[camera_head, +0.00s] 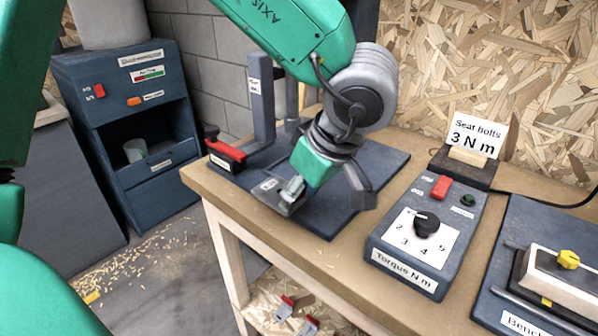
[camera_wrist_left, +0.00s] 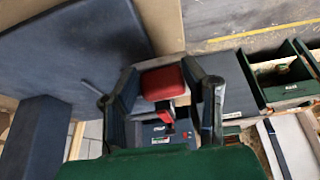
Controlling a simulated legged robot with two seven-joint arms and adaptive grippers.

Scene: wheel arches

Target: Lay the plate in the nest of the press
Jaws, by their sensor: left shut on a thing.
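My left gripper (camera_head: 318,200) hangs low over the dark blue base of the press (camera_head: 335,215), angled down toward the front. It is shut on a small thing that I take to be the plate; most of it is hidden. A pale grey piece (camera_head: 292,189) shows at its tip in the head view. In the left wrist view a red block (camera_wrist_left: 163,82) appears between the fingers of my left gripper (camera_wrist_left: 162,95). Whether it is held or lies behind is unclear. The nest is not clearly visible. My right gripper is not in view.
A red-topped part (camera_head: 226,151) and an upright post (camera_head: 262,100) stand at the left of the press base. A torque box (camera_head: 427,235) with a dial is to the right, then a bench fixture (camera_head: 560,280). A blue cabinet (camera_head: 125,110) stands left, across the floor.

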